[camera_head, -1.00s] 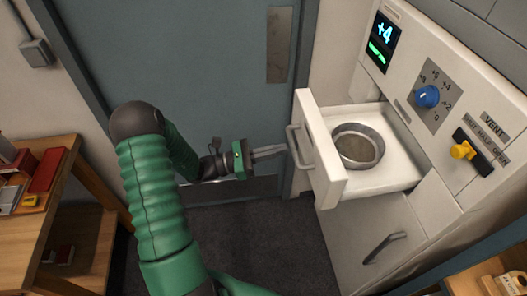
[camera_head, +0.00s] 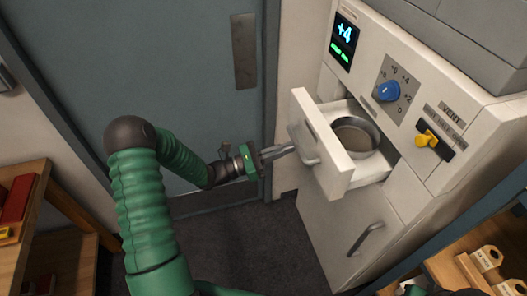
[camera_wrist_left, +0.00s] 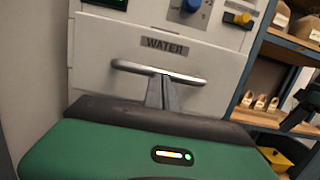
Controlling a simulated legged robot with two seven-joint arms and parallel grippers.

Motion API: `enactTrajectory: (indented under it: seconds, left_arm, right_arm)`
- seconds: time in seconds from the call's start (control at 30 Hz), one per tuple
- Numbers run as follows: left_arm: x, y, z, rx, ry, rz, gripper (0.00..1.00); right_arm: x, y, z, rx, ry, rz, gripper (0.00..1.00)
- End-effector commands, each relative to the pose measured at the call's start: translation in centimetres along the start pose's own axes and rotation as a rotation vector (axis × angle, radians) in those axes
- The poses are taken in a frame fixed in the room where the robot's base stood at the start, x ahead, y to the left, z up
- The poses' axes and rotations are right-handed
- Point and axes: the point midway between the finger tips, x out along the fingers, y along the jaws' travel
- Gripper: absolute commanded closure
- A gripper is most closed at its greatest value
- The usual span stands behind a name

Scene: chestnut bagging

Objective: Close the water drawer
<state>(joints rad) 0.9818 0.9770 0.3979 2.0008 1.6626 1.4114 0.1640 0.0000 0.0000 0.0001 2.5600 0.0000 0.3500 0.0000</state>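The water drawer (camera_head: 322,150) is a white drawer in the front of the white cabinet, partly pulled out. A round metal pan (camera_head: 355,137) with brownish contents sits inside it. Its bar handle (camera_head: 302,146) is on the front, under a "WATER" label in the left wrist view (camera_wrist_left: 164,47). My left gripper (camera_head: 284,150) reaches the handle from the left. Its fingers look shut together, with the tips at the middle of the bar, which also shows in the left wrist view (camera_wrist_left: 130,67). A dark and green part of my right arm shows at the picture edges; its fingers are unclear.
A lower handle (camera_head: 366,239) is below. Wooden shelves stand at the left (camera_head: 30,220) and lower right. Dark floor between is clear.

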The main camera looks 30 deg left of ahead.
Motion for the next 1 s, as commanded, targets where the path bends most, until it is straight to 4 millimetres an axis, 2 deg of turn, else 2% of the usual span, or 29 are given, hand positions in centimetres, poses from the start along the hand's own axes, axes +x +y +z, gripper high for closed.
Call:
enactTrajectory:
  seconds: [0.03,0.2,0.5,0.7,1.0]
  left_arm:
    - [1.5,-0.2,-0.2,-0.001,-0.003,-0.005,1.0]
    - [6.0,-0.2,-1.1,-0.001,-0.003,-0.004,1.0]
    - [12.9,-0.2,-2.5,0.0,-0.004,-0.003,1.0]
    - [15.7,-0.2,-3.0,0.001,-0.003,-0.001,1.0]
    - [17.4,-0.1,-3.2,0.001,-0.003,-0.001,1.0]
  right_arm:
    - [-0.1,0.0,0.0,0.0,0.0,0.0,0.67]
    - [-0.1,0.0,0.0,0.0,0.0,0.0,0.67]
    - [0.6,0.0,0.1,0.0,0.0,0.0,0.67]
    - [1.0,0.0,0.2,0.0,0.0,0.0,0.67]
    - [1.1,0.0,0.3,0.0,0.0,0.0,0.67]
